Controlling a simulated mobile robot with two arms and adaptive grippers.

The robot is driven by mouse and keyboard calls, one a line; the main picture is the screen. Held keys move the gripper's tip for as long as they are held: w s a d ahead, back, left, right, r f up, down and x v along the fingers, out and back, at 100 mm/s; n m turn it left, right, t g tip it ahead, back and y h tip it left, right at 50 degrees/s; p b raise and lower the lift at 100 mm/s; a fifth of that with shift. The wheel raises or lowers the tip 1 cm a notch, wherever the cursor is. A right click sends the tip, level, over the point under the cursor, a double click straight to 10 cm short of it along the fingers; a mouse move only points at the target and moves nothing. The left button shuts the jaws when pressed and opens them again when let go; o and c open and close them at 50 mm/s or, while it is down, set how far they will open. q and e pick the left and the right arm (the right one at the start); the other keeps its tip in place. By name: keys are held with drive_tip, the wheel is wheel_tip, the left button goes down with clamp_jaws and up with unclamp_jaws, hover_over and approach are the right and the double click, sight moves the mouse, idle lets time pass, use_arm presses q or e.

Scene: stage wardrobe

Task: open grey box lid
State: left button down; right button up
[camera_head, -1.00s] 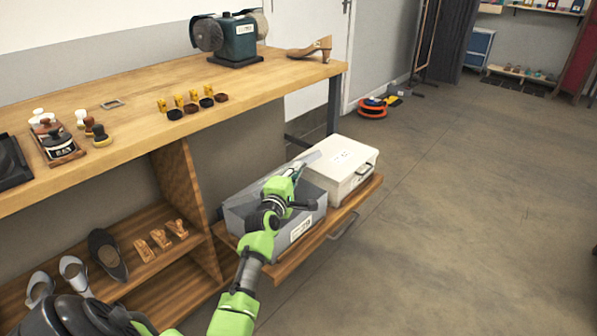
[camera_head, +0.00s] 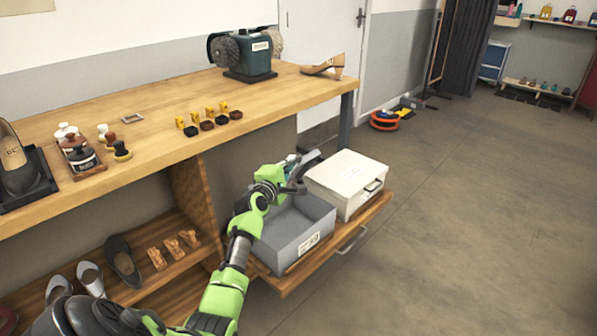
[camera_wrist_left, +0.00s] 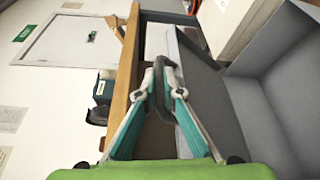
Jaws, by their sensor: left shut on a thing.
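The grey box (camera_head: 305,233) stands on the pulled-out wooden shelf below the bench. It is open at the top and I see into its empty-looking inside. Its lid, a thin grey panel (camera_wrist_left: 205,95), is raised at the box's back side; in the head view my arm hides most of it. My left gripper (camera_wrist_left: 163,80) is shut on a dark part at the lid's edge, with its teal fingers close together. In the head view my left gripper (camera_head: 293,167) is above the back of the box. My right gripper is not in view.
A closed white box (camera_head: 345,180) stands right beside the grey box. Shoes (camera_head: 122,262) sit on the lower shelf.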

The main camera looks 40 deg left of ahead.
use_arm(q)
drive_tip(key=a+r+n+g, duration=0.1)
drive_tip(key=a+r, duration=0.3)
drive_tip(key=a, duration=0.6)
drive_tip(key=shift+w+a+r+n+h+p, duration=0.15)
drive_tip(key=shift+w+a+n+h+p, duration=0.25)
drive_tip(key=shift+n, duration=0.3)
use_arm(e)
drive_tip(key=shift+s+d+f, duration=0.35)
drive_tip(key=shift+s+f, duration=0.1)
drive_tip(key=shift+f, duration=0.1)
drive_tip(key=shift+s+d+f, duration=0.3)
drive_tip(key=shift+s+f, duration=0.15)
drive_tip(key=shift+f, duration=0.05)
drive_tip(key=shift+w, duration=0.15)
use_arm(q)
drive_tip(key=c, duration=2.4)
unclamp_jaws()
drive_tip(key=shift+c, duration=0.2)
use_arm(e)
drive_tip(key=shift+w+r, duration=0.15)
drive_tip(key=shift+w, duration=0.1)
use_arm(q)
drive_tip(key=v, duration=1.2)
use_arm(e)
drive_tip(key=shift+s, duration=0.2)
